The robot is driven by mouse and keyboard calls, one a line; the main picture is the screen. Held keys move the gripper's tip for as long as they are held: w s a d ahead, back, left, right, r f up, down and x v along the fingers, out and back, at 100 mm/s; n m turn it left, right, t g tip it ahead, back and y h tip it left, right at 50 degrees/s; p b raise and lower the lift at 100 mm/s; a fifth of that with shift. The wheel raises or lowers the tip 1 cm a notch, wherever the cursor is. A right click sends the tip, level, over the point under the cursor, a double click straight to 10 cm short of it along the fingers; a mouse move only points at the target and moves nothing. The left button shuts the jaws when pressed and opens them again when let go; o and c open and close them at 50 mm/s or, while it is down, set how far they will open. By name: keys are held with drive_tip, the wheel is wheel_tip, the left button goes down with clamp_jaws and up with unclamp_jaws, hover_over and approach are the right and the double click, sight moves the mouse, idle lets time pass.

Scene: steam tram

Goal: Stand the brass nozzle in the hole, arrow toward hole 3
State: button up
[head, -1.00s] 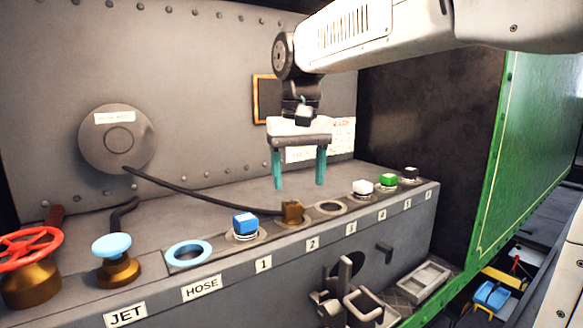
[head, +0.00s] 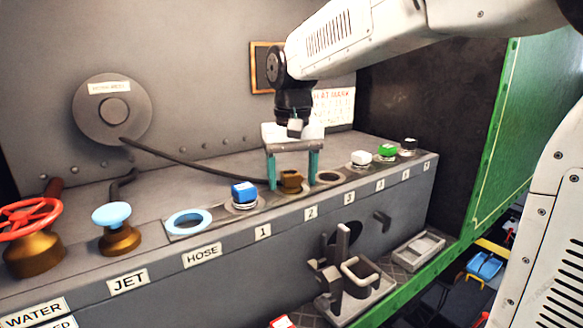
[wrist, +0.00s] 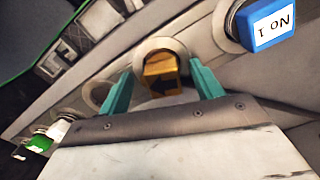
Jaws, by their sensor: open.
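The brass nozzle (head: 290,182) stands upright, as far as I can tell, at the ring of hole 2 on the sloping panel; it also shows in the wrist view (wrist: 160,72). A dark arrow on its top appears to point left in the wrist view, toward the empty hole 3 (wrist: 96,92). Hole 3 (head: 329,178) is beside the nozzle on the right in the head view. My gripper (head: 292,178) is open, with its teal fingers on either side of the nozzle. A gap shows between fingers and nozzle in the wrist view. The nozzle's lower end is hidden.
A blue-capped piece (head: 244,192) stands at hole 1, close left of my gripper. White (head: 361,158), green (head: 386,151) and black (head: 409,145) caps stand to the right. A blue ring (head: 188,222), a hose (head: 190,150) and a red valve wheel (head: 30,219) lie further left.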

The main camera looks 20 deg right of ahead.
sight(292, 172)
drive_tip(key=c, duration=1.3)
drive_tip(key=o, duration=1.9)
drive_tip(key=shift+r, duration=0.3)
drive_tip(key=shift+r, duration=0.85)
drive_tip(key=shift+r, duration=0.15)
drive_tip(key=shift+r, duration=2.45)
